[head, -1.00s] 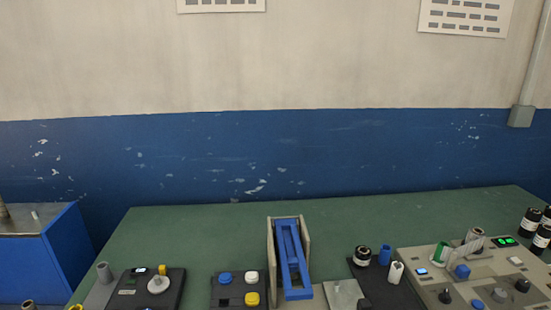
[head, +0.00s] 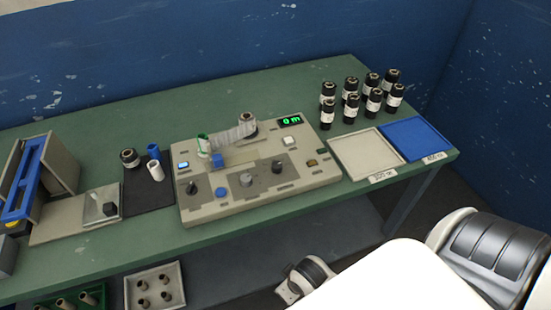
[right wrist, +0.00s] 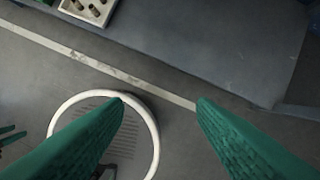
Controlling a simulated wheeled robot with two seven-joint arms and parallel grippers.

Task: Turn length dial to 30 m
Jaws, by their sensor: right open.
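The machine's control panel (head: 225,208) is a beige box on the green table in the head view. I cannot read which is the length dial. The green display (head: 290,122) reads 0 m. In the right wrist view my right gripper (right wrist: 160,103) is open and empty, its green fingers wide apart above the floor, away from the panel. My left gripper is not in view.
Several black rolls (head: 355,108) stand behind a beige tray (head: 365,155) and a blue tray (head: 415,137) at the table's right. A blue-railed fixture (head: 25,185) stands at the left. A rack of small cores (head: 153,288) sits below the table edge.

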